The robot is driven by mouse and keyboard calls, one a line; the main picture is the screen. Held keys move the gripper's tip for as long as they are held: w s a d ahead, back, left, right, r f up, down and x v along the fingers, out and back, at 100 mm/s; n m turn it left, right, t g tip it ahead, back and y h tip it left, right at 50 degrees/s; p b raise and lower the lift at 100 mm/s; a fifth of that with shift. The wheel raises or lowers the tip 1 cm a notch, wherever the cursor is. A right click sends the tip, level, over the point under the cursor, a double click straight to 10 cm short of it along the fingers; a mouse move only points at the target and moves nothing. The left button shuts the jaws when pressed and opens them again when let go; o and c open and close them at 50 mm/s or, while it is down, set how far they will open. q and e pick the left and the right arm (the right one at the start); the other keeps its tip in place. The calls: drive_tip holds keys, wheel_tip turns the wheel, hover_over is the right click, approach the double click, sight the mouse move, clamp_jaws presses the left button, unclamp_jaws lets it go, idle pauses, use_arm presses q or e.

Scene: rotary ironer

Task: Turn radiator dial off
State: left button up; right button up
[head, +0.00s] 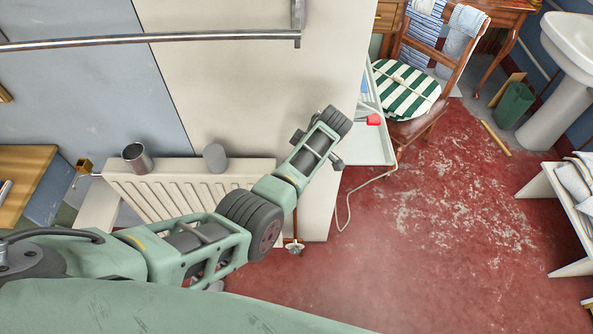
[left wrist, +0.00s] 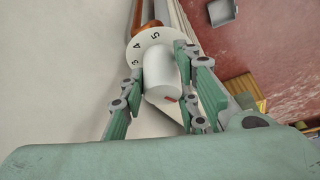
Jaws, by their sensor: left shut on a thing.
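The radiator dial (left wrist: 160,75) is a white knob with a numbered collar in the left wrist view. The figures 3, 4 and 5 show on the collar, and a short red mark shows on the knob's near end. A copper-coloured fitting is behind the collar. My left gripper (left wrist: 165,62) is shut on the dial, with a green finger on each side of it. In the head view my left arm crosses in front of the white ribbed radiator (head: 160,192). The dial and the left fingertips cannot be made out there. My right gripper is not in view.
A metal cup (head: 137,158) and a grey cylinder (head: 215,158) stand at the radiator's top. A pale wall is behind. A chair (head: 420,110) with a striped cushion and a white sink (head: 570,60) are to the right. The red floor (head: 430,240) between is mostly clear.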

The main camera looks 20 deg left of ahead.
use_arm(q)
drive_tip(key=shift+w+a+r+n, duration=0.1)
drive_tip(key=shift+w+r+n, duration=0.15)
drive_tip(key=shift+n, duration=0.25)
drive_tip(key=o, duration=1)
drive_tip(key=shift+c, duration=0.2)
drive_tip(key=shift+o, duration=0.8)
drive_tip(key=shift+s+f, duration=0.1)
drive_tip(key=shift+f, duration=0.1)
wheel_tip(320, 180, up, 10)
drive_tip(key=shift+r, duration=0.1)
